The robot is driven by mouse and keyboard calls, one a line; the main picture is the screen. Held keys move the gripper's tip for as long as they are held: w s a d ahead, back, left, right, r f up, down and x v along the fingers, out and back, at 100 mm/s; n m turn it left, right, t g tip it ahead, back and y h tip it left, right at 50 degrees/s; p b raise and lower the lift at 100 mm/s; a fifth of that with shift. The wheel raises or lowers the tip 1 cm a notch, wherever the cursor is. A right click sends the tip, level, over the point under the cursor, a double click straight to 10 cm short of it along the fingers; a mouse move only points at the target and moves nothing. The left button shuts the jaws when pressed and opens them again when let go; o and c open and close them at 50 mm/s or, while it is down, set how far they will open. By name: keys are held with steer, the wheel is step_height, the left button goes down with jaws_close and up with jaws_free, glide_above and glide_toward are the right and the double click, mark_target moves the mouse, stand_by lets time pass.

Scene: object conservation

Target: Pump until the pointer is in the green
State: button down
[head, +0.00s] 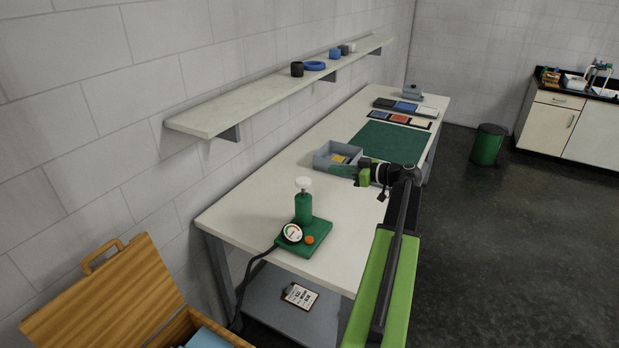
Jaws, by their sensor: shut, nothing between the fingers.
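A green hand pump (303,208) stands upright on a green base plate (318,232) at the near end of the long table. A white round knob (303,184) tops it on a short rod. A round gauge (291,233) with a white dial sits at the base's front left, beside an orange knob (309,240). The dial shows some coloured marks, but the pointer is too small to read. My gripper (362,176) is shut and empty over the table, to the right of and beyond the pump, near the grey tray. It is apart from the pump.
A grey tray (324,160) with a yellow item lies behind my gripper. Beyond are a green mat (389,141) and several small bins. A wall shelf (200,121) overhangs the left. A wooden box (105,300) stands front left. The table right of the pump is clear.

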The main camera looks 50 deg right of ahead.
steer(key=b, duration=0.3)
glide_above(310, 184)
step_height(310, 184, down, 3)
steer(key=shift+r, duration=0.15)
step_height(310, 184, down, 3)
steer(key=shift+b, duration=1.25)
steer(key=shift+f+b, duration=0.4)
step_height(310, 184, down, 5)
steer(key=b, duration=0.5)
steer(key=shift+f, duration=0.1)
step_height(310, 184, up, 5)
steer(key=p, duration=0.5)
steer(key=shift+a+r, duration=0.1)
steer(key=shift+r, duration=0.1)
steer(key=p+v, duration=0.1)
steer(key=v, duration=0.9)
steer(key=shift+d+f, duration=0.2)
steer(key=shift+f, duration=0.2)
